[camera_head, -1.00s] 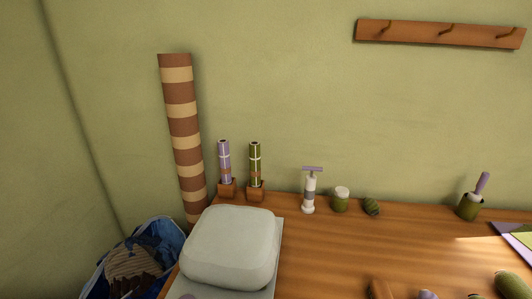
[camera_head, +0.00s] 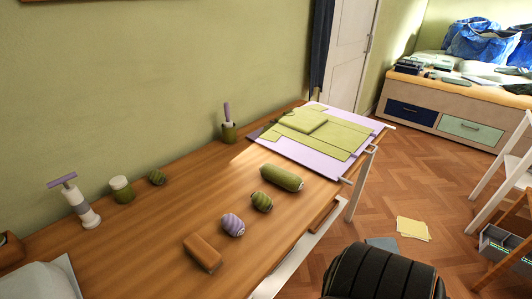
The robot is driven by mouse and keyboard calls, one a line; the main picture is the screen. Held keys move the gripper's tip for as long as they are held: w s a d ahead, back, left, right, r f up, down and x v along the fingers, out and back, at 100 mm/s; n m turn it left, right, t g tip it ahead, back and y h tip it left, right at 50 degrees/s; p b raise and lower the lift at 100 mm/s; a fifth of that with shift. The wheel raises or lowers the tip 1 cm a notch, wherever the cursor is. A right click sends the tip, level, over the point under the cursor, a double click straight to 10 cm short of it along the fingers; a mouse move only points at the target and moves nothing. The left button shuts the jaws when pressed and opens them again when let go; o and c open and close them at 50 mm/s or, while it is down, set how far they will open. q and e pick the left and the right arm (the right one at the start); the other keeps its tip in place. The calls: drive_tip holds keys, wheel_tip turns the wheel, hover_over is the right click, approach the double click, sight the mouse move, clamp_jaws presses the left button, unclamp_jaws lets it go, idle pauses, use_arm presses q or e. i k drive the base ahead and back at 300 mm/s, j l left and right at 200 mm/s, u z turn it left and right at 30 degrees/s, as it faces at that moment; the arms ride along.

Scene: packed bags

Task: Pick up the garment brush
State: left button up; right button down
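I cannot tell for certain which thing is the garment brush. A brown wooden block (camera_head: 202,252), which may be the brush, lies near the front edge of the wooden table (camera_head: 150,225). A purple handle (camera_head: 227,112) stands up out of a dark green cup (camera_head: 229,132) towards the back of the table; what it belongs to is hidden in the cup. Neither of my grippers is in view.
Rolls in purple stripes (camera_head: 232,225) and green (camera_head: 282,178) lie beside the block. A white pump bottle (camera_head: 84,208) and a jar (camera_head: 121,189) stand by the wall. A black padded chair (camera_head: 385,275) is in front. Floor (camera_head: 400,180) shows beyond.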

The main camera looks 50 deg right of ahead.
sight(201, 250)
drive_tip(key=z, duration=1)
drive_tip(key=k+j+z, duration=0.2)
drive_tip(key=z, duration=0.3)
drive_tip(key=k+j+z, duration=0.25)
drive_tip(key=z, duration=0.2)
drive_tip(key=k+j+z, duration=0.25)
drive_tip(key=z, duration=0.25)
drive_tip(key=k+l, duration=0.3)
drive_tip(key=l, duration=0.25)
drive_tip(key=i+j, duration=0.35)
drive_tip(key=j, duration=0.3)
drive_tip(key=i+j, duration=0.2)
drive_tip(key=j, duration=0.1)
